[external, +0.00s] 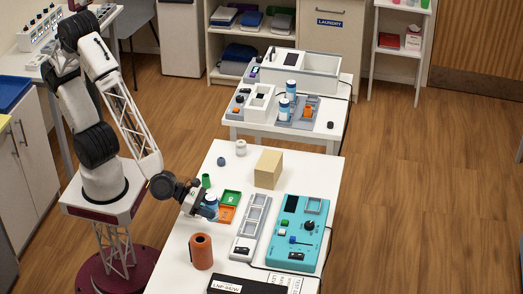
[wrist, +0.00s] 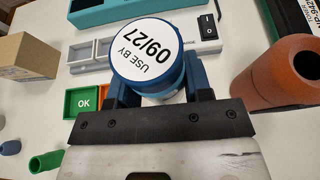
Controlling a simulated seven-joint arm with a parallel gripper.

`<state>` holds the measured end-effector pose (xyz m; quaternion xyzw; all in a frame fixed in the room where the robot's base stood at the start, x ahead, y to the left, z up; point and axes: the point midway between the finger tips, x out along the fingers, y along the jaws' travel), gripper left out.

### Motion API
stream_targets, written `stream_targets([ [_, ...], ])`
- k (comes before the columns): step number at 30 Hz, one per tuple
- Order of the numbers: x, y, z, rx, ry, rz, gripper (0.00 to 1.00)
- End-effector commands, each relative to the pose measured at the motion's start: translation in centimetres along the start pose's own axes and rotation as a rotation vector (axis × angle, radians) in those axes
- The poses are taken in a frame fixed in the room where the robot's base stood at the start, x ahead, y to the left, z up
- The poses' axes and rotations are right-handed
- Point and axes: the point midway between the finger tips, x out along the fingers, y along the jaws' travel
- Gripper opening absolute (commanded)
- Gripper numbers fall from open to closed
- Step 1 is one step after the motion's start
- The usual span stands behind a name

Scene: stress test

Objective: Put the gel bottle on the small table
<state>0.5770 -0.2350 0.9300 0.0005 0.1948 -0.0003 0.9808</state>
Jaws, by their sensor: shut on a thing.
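My gripper (wrist: 152,92) is shut on a round blue bottle with a white "USE BY 09/27" top (wrist: 147,52), which I take for the gel bottle; its side label is not readable. In the external view the gripper (external: 205,208) and bottle (external: 211,203) are low over the near white table (external: 180,262), beside the green and orange trays. I cannot tell whether the bottle touches the table. The smaller white table (external: 335,128) stands behind, holding grey-white boxes, blue-and-white bottles (external: 291,89) and a small orange item.
An orange-brown cylinder (external: 201,251) stands close to the gripper. Around it are green and orange trays (external: 229,204), a green tube (external: 206,181), a cardboard box (external: 268,169), a grey slotted unit (external: 250,228) and a teal device (external: 299,232). A floor gap separates the tables.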

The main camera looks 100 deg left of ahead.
Motion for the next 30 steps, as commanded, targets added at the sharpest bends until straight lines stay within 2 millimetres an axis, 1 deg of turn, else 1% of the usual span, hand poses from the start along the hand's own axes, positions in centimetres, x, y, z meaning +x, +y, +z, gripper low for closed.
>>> stream_targets([
  [10, 0.1, 0.0, -0.2, 0.000, 0.000, 0.000, 0.15],
  [14, 0.5, 0.0, -1.1, 0.000, 0.001, 0.001, 0.15],
  [21, 1.5, 0.0, -3.6, 0.000, 0.002, 0.000, 0.15],
  [24, 1.7, 0.0, -4.0, -0.001, 0.000, 0.000, 0.15],
  [30, 1.8, 0.0, -4.0, -0.001, 0.000, 0.000, 0.15],
])
